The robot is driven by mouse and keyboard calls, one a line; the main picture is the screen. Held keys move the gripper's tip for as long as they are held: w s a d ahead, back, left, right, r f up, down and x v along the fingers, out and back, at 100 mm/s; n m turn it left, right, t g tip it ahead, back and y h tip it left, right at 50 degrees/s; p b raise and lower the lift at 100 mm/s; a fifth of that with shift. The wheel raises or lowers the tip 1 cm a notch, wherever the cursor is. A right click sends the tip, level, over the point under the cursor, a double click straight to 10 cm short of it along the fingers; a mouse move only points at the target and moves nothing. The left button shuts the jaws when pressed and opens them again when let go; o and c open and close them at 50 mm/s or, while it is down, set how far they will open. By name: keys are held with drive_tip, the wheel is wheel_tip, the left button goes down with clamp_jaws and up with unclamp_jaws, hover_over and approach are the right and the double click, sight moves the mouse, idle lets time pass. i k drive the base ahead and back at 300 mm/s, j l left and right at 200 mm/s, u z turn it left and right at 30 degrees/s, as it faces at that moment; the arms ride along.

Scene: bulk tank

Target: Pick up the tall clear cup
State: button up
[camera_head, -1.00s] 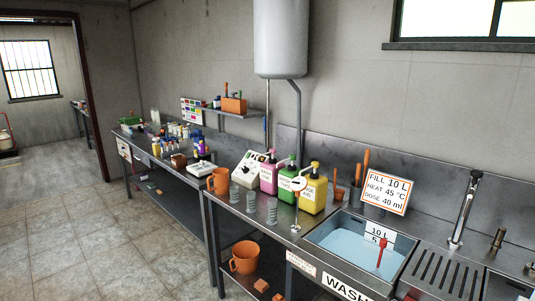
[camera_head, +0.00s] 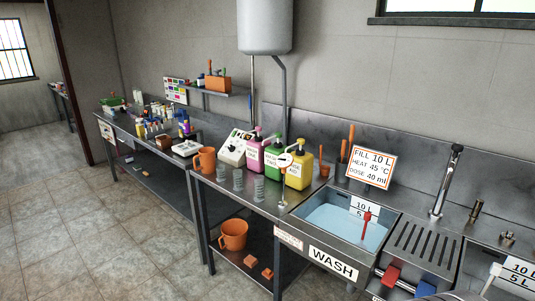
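Three clear ribbed cups stand upright in a short row near the front edge of the steel bench: a left one (camera_head: 222,174), a middle one (camera_head: 238,182) and a right one (camera_head: 259,188). They look close in height, and I cannot tell which is the tallest. They stand in front of the pink, green and yellow pump bottles. Nothing holds them. My gripper is not in view.
The cups stand between an orange jug (camera_head: 204,160) and the water-filled wash sink (camera_head: 395,217). Behind them are a pink bottle (camera_head: 254,157), a green bottle (camera_head: 275,160) and a yellow bottle (camera_head: 299,170). The tiled floor (camera_head: 110,245) in front looks clear.

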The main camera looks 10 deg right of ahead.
sight(259, 179)
drive_tip(key=i+j+u, duration=0.3)
drive_tip(key=i, duration=0.65)
drive_tip(key=i+l+u, duration=0.1)
drive_tip(key=i+u, duration=0.25)
drive_tip(key=i, duration=0.55)
